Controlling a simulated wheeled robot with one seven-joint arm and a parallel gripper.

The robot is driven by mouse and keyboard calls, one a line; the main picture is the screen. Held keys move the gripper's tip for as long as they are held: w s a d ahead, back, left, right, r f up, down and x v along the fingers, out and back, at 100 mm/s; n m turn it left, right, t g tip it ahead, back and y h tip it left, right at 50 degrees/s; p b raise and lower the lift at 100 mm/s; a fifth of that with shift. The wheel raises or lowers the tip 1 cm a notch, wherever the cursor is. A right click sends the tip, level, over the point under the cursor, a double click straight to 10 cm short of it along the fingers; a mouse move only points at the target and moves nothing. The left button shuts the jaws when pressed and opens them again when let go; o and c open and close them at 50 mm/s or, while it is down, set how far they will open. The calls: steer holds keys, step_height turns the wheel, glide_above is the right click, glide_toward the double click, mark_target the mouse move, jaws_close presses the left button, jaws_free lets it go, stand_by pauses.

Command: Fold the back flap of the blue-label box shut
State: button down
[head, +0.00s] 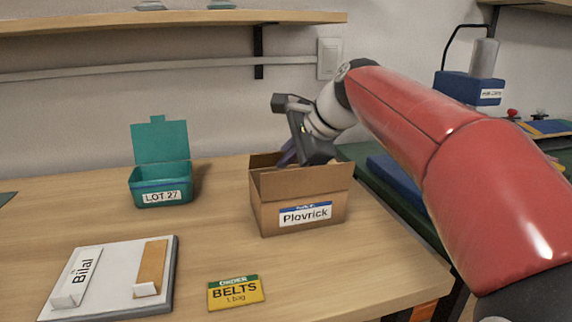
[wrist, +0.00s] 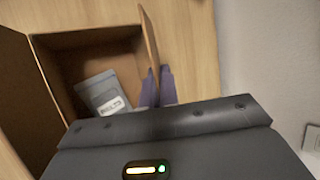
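The blue-label box (head: 265,215) is an open brown carton on the table, its label (head: 305,214) facing front. Its front flap (head: 310,180) stands up and hides much of the inside. Its back flap (wrist: 149,35) stands up along the wall side, seen almost edge-on in the wrist view; in the head view my gripper and the front flap partly hide it. A grey labelled packet (wrist: 105,95) lies inside the box. My gripper (head: 288,158) points down at the box's back side. Its purple fingers (wrist: 158,84) are close together at the back flap's edge; whether they grip it is unclear.
A teal LOT 27 bin (head: 160,178) with raised lid stands left of the box. A yellow BELTS card (head: 235,292) and a grey-white board (head: 115,275) lie in front. The wall is close behind, with a shelf (head: 170,20) above.

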steer(key=c, duration=1.6)
jaws_free()
steer(key=shift+c, duration=0.2)
steer(key=p+v, duration=0.1)
steer(key=v, duration=0.6)
steer(key=shift+s+d+r, duration=0.2)
steer(key=shift+r, duration=0.1)
